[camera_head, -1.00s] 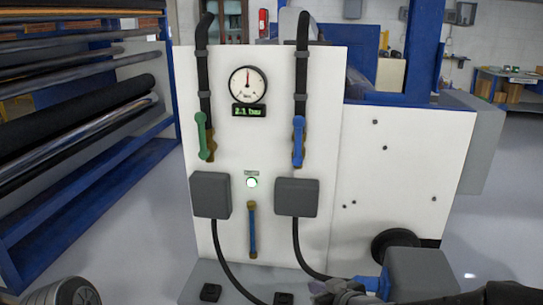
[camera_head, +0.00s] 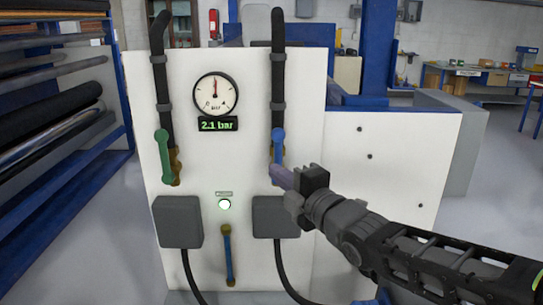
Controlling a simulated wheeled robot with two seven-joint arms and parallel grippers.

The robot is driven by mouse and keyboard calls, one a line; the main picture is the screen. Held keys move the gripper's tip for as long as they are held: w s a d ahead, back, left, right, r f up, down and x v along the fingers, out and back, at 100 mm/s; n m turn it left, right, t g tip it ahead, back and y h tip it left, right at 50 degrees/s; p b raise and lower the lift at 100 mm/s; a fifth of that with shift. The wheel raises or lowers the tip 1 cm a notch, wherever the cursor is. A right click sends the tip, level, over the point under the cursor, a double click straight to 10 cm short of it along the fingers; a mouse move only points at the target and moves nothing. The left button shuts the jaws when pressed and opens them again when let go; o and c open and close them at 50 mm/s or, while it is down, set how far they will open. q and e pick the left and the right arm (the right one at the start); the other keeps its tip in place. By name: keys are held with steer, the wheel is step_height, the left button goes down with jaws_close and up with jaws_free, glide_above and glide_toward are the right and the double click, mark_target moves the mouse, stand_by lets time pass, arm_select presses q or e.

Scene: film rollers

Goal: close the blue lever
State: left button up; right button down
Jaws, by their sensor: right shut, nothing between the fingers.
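The blue lever (camera_head: 278,144) is on the right pipe of the white panel (camera_head: 245,165). Its handle stands upright along the pipe, over a brass valve body; its lower part is hidden behind my gripper. My right gripper (camera_head: 276,177) is shut and empty, with its fingertips at the lower end of the blue lever. I cannot tell whether they touch it. My left gripper is not in view.
A green lever (camera_head: 163,156) is upright on the left pipe. A gauge (camera_head: 216,94) sits above a display (camera_head: 218,125) reading 2.1 bar. Grey boxes (camera_head: 178,222) and (camera_head: 275,218) a second grey box flank a lit white button (camera_head: 225,204). A lower blue-handled valve (camera_head: 228,254) hangs below.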

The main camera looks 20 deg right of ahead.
mark_target(278, 157)
steer(key=w+d+p, duration=0.1)
steer(key=w+p, duration=0.4)
steer(key=w, duration=0.4)
steer(key=shift+w, duration=0.2)
steer(key=shift+d, duration=0.1)
stand_by(0.4)
